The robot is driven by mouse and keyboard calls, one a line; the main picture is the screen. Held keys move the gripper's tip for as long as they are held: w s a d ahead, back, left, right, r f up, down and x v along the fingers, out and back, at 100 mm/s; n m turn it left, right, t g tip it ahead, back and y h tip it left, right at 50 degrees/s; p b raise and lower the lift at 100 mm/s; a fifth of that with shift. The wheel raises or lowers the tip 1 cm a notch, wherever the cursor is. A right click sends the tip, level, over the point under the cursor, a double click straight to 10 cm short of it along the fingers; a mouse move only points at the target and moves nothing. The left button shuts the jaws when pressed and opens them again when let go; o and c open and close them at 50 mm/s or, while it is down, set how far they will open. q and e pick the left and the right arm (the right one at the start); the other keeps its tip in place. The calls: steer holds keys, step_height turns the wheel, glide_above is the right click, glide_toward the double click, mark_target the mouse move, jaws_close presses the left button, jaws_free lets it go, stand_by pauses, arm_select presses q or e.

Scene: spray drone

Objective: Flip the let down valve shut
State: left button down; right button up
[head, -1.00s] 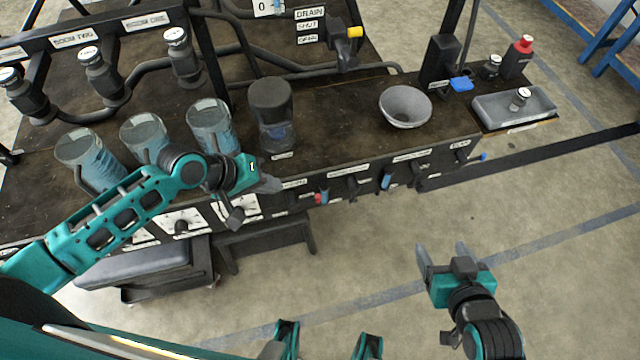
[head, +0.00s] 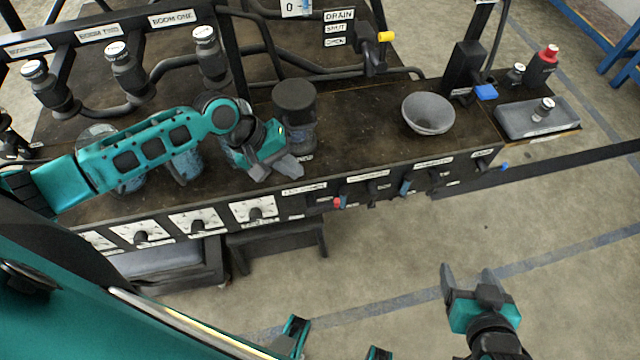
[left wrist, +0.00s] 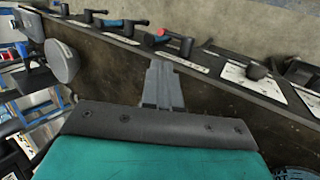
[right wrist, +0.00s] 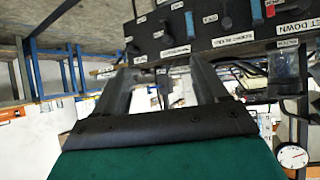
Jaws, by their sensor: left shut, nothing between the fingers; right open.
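A label ending in "DOWN" (right wrist: 293,27) shows on the panel in the right wrist view, beside a red-tipped lever (right wrist: 271,9). In the head view the front panel carries a red-and-blue lever (head: 340,202), a blue lever (head: 405,187) and black levers; their labels are too small to read with certainty. My left gripper (head: 290,170) is shut and empty, over the bench's front part beside the dark-lidded jar, up and left of the red-tipped lever. This lever also shows beyond the fingers in the left wrist view (left wrist: 175,37). My right gripper (head: 470,273) is open and empty over the floor, apart from the bench.
The dark-lidded jar (head: 295,105) stands close behind my left gripper. A grey bowl (head: 428,114) and a tray (head: 515,120) are further right. Dials with knobs (head: 255,212) line the panel's left part.

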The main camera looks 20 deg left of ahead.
mark_target(335, 199)
arm_select(q)
steer(key=b+x, duration=0.3)
steer(key=x, duration=1)
steer(key=shift+w+d+f+b, duration=0.2)
steer(key=shift+f+b, duration=0.1)
steer(key=shift+b, duration=0.1)
arm_select(e)
steer(key=shift+w+a+f+y, duration=0.3)
steer(key=shift+w+a+f, duration=0.2)
steer(key=shift+a+f, duration=0.3)
steer(key=shift+r, duration=0.1)
